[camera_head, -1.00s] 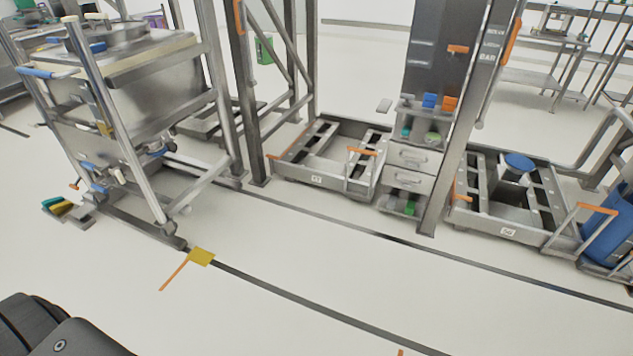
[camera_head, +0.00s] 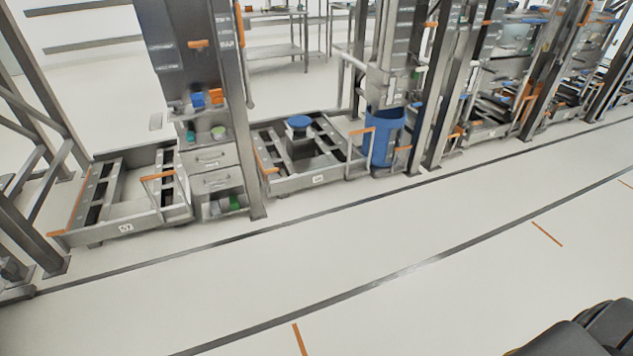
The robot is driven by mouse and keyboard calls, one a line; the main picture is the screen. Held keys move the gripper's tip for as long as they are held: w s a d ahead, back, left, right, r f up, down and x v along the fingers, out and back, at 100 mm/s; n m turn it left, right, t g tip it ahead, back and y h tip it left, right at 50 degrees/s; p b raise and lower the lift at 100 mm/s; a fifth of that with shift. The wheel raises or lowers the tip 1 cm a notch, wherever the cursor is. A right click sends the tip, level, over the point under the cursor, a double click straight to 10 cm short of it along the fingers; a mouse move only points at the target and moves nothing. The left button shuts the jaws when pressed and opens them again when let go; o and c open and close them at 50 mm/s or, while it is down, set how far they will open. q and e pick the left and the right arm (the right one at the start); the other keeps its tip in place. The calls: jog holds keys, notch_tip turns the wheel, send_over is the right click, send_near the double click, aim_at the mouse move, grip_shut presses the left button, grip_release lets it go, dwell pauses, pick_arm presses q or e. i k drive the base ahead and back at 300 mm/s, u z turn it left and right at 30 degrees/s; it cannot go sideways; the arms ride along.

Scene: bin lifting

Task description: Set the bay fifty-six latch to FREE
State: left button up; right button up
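The bay with a small white plate (camera_head: 318,179), whose number seems to read 56, is a low grey metal frame (camera_head: 290,184) on the floor. A blue-topped round post (camera_head: 299,122) stands inside it. An orange bar (camera_head: 266,163) is at its left side and an orange-topped handle (camera_head: 362,131) at its right front. I cannot tell which part is the latch, and no FREE marking is legible. Neither of my grippers shows. Only a black part of my own body is at the bottom right.
A similar low bay (camera_head: 126,228), seemingly marked 57, is at the left. A grey drawer unit (camera_head: 213,160) and a post stand between the bays. A blue barrel (camera_head: 384,135) stands right of bay 56. Open white floor with dark lines lies in front.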

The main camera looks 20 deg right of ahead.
aim_at(429, 25)
jog(key=z, duration=1.45)
jog(key=i, duration=0.25)
jog(key=z, duration=0.8)
jog(key=i, duration=2.1)
jog(key=z, duration=0.3)
jog(key=i, duration=1.75)
jog(key=u, duration=1.25)
jog(key=i, duration=1.15)
jog(key=u, duration=1.3)
jog(key=i, duration=0.25)
